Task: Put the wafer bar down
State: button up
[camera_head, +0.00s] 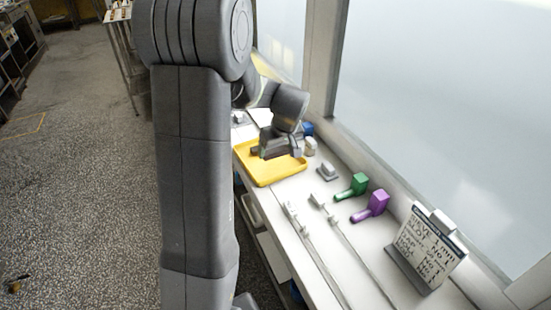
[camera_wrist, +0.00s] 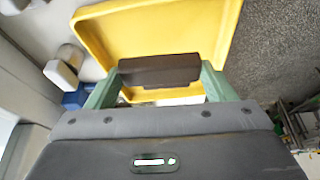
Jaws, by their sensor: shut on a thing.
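My gripper (camera_wrist: 160,88) is shut on a dark brown wafer bar (camera_wrist: 158,69), held crosswise between its two green fingers in the wrist view. Behind the bar lies a yellow tray (camera_wrist: 228,30) with a raised rim. In the head view my gripper is over the yellow tray (camera_head: 265,178), and my wrist hides part of the tray. Whether the bar touches the tray floor, I cannot tell.
A green scoop-like tool (camera_head: 352,187) and a purple one (camera_head: 371,206) lie right of the tray on the white counter. A sign with writing (camera_head: 428,250) stands at the near right. Blue and white items (camera_wrist: 74,98) sit beside the tray. A window wall runs behind the counter.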

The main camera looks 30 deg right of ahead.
aim_at(277, 157)
jog(key=shift+f, duration=2.3)
jog(key=shift+f, duration=0.2)
jog(key=o, duration=0.8)
jog(key=shift+r, duration=0.1)
jog(key=shift+c, duration=0.2)
jog(key=v, duration=1.2)
jog(key=shift+r, duration=0.1)
